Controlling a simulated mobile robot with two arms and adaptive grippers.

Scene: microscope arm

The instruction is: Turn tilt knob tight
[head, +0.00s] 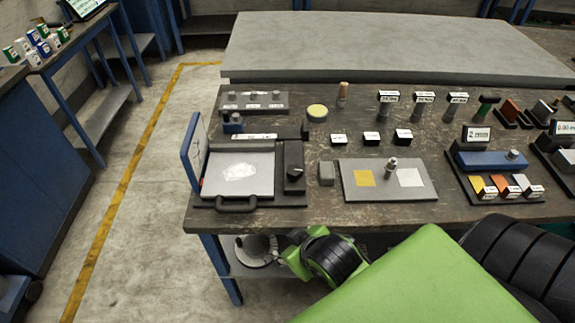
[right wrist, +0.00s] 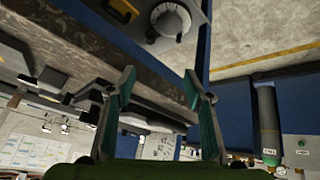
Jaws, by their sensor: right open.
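No knob is clearly recognisable as the tilt knob. A black knob (head: 295,174) sits on the right side of the flat device with a front handle on the bench. My right gripper is open and empty in the right wrist view (right wrist: 158,78), its two fingers well apart. My left gripper is not in view.
The worn bench (head: 330,215) holds a board with yellow and white squares (head: 400,205), several labelled small blocks, stands and a blue device (head: 490,160). A blue bench leg (head: 222,270) stands left of the lower shelf. The floor to the left is clear.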

